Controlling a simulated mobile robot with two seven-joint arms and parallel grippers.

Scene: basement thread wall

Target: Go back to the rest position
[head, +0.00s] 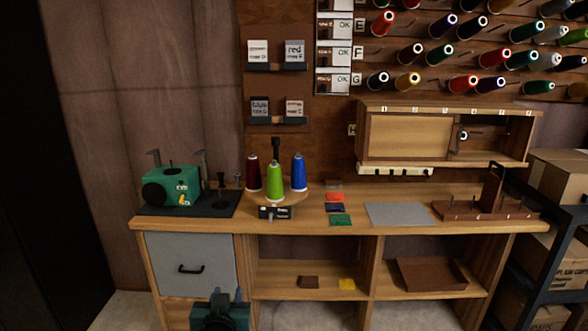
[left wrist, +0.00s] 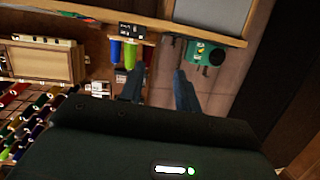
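My left gripper (head: 228,293) shows at the bottom of the head view, in front of the workbench (head: 400,219) and near its grey drawer. In the left wrist view my left gripper (left wrist: 156,84) has its two dark fingers apart with nothing between them, so it is open and empty. The left wrist picture is upside down relative to the head view. My right gripper is in neither view.
The bench top holds a green machine (head: 178,187), a stand with dark red, green (head: 275,183) and blue thread cones, coloured cards (head: 340,220), a grey mat (head: 396,214) and a brown wooden rack (head: 486,210). Boxes on a dark shelf (head: 560,235) stand right.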

